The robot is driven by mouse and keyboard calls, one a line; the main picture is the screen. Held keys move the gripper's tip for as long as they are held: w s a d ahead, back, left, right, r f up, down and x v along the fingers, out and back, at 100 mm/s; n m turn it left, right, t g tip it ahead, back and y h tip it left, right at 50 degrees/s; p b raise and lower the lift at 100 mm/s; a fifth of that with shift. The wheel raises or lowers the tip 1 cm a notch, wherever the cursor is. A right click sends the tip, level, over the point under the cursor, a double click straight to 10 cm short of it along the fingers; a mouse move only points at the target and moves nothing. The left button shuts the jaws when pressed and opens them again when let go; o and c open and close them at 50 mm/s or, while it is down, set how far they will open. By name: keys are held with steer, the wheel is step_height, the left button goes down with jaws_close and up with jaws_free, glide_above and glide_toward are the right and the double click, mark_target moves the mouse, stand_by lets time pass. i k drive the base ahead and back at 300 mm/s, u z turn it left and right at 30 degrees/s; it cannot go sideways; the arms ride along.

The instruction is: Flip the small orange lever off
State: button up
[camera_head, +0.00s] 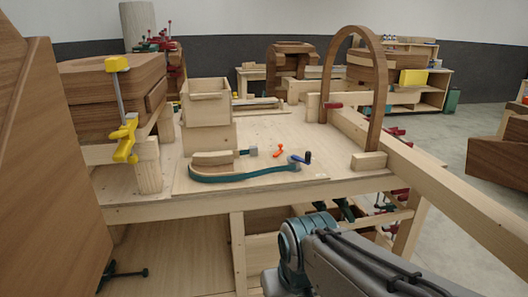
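A small orange piece (279,150), which looks like the lever, sits on the pale wooden workbench (310,150) near its middle. It is too small to tell which way it is set. My arm comes in from the lower right, below and in front of the bench edge. A teal and grey part of it shows at the bottom; I cannot make out gripper fingers, so the gripper is not in view.
A teal band clamp (250,175) lies in front of the lever. A wooden box (207,107) stands to its left, a bent wood hoop (380,80) to its right. A yellow clamp (125,138) grips wooden forms at left. A long beam (460,190) runs along the right.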

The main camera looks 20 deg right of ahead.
mark_target(279, 151)
steer(key=z, duration=0.35)
steer(key=i, duration=0.55)
steer(key=z, duration=0.55)
steer(key=i, duration=1.05)
steer(key=u, duration=0.5)
steer(key=i, duration=0.5)
steer(key=u, duration=0.3)
